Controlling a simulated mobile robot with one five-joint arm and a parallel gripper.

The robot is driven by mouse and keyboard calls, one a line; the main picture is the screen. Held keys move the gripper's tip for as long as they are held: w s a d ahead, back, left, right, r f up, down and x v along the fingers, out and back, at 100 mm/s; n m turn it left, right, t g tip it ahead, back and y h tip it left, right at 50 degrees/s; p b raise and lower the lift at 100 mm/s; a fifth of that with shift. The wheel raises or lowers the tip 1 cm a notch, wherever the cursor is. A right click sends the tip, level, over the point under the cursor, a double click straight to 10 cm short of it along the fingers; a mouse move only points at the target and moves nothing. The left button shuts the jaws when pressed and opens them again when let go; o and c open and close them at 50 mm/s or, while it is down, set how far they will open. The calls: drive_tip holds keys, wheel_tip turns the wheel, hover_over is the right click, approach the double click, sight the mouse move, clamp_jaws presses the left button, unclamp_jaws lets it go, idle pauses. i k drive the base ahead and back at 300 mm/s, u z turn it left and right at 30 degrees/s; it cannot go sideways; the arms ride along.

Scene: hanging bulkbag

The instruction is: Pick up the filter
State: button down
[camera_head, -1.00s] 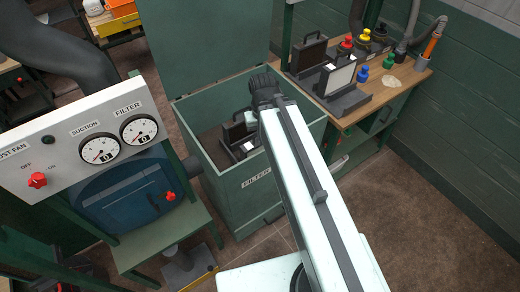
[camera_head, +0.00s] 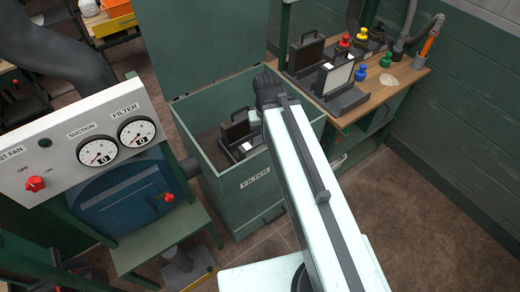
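An open green box with a FILTER label (camera_head: 255,179) stands in the middle, its lid raised. Inside it a dark framed filter with a handle (camera_head: 236,130) stands in a black holder, partly hidden by my arm. On the wooden bench to the right stand a filter with a dark brown face (camera_head: 305,53) and one with a white face (camera_head: 338,77), each in a black holder. My gripper (camera_head: 268,90) is above the box's right part, at the end of my white arm. Its fingers cannot be made out, nor whether it holds anything.
At left a panel has two gauges (camera_head: 137,133) and a red knob (camera_head: 35,184) above a blue round-fronted unit (camera_head: 125,200). Colored-capped bottles (camera_head: 361,38) and hoses are at the bench's back. Brown floor (camera_head: 430,220) is free at the lower right.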

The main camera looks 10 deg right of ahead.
sight(238, 128)
drive_tip(key=z, duration=2.1)
drive_tip(key=k, duration=2.1)
drive_tip(key=u, duration=0.95)
drive_tip(key=i, duration=1)
drive_tip(key=z, duration=0.1)
